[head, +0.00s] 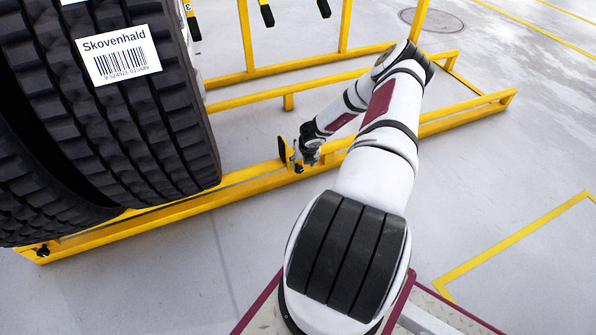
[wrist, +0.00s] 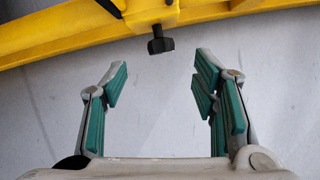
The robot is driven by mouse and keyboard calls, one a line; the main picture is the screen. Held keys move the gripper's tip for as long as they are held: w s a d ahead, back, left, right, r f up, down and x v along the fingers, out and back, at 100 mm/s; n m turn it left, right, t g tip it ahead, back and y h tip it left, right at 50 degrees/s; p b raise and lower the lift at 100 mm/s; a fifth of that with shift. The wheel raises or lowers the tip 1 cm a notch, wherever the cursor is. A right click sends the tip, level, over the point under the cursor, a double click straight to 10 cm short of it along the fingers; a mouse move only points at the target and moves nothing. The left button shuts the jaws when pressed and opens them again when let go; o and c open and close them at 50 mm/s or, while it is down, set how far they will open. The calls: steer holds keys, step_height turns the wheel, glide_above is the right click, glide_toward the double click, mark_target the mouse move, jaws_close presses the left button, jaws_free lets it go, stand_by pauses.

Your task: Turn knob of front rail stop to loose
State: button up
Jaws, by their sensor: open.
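In the wrist view, a black knob (wrist: 160,42) hangs from the underside of a yellow rail part (wrist: 165,13). My gripper (wrist: 162,77) is open and empty, its green-padded fingers spread to either side. The knob lies just beyond the fingertips, about centred between them, and no finger touches it. In the head view, my gripper (head: 299,156) is at the yellow rail beside a rail stop with an upright black plate (head: 282,150). The knob on that stop is too small and covered to make out there. Whether it is loose or tight cannot be told.
Large black tyres (head: 130,130) stand on the yellow rack (head: 190,211) to the left of the stop; one bears a white barcode label (head: 118,55). Another dark knob (head: 42,250) shows at the rack's lower left end. The grey floor (head: 480,170) to the right is clear.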

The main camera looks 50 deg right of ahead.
mark_target(300, 167)
steer(key=b+x, duration=0.3)
steer(key=x, duration=0.6)
steer(key=shift+b, duration=0.3)
steer(key=c, duration=1.2)
